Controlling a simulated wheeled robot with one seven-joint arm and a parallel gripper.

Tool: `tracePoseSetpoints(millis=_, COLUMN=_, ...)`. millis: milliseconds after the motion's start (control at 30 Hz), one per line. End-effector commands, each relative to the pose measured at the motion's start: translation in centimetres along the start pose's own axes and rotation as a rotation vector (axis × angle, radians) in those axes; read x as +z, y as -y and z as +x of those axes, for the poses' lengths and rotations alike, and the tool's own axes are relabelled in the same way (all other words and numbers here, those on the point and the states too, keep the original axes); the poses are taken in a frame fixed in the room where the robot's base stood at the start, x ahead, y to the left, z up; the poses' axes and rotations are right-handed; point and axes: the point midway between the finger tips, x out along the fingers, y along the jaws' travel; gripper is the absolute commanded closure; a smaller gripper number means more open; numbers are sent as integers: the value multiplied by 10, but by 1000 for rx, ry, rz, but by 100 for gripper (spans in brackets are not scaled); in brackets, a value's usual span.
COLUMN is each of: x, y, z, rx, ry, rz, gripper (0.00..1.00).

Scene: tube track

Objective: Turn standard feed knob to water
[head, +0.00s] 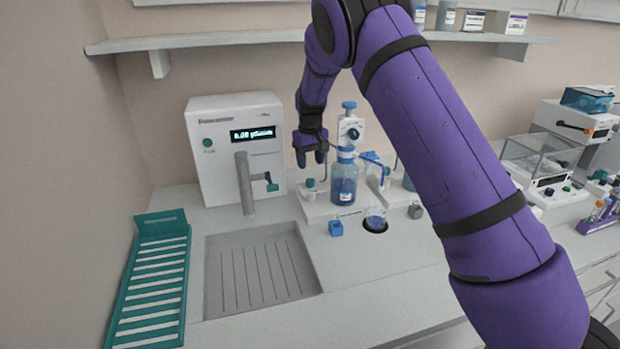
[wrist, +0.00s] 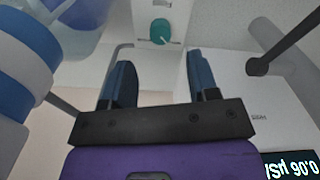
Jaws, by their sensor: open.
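My gripper (head: 311,158) is open and empty, pointing down over the left white base (head: 316,209) on the counter. A small teal knob (head: 309,183) shows on that base just below the fingertips. In the wrist view my gripper's two blue fingers (wrist: 159,66) are spread, and a round teal knob (wrist: 161,31) on a white block lies beyond the gap between them, apart from both. The knob's marks are too small to read. A bottle of blue liquid (head: 344,185) stands right of my gripper; its blue-and-white neck (wrist: 30,75) shows at left in the wrist view.
A white unit with a lit display (head: 230,155) and a grey spout (head: 245,185) stand left of my gripper. A thin bent tube rises beside the base. The sink (head: 215,300) is empty.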

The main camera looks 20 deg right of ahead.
Motion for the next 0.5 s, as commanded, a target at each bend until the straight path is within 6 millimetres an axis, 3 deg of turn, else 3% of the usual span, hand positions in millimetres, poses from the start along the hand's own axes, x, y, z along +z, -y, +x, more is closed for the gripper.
tracePoseSetpoints(millis=200, x=0, y=0, z=39, rx=1, ry=3, rz=-1, gripper=46)
tracePoseSetpoints(millis=500, x=0, y=0, z=65, rx=1, ry=-1, rz=0, gripper=46)
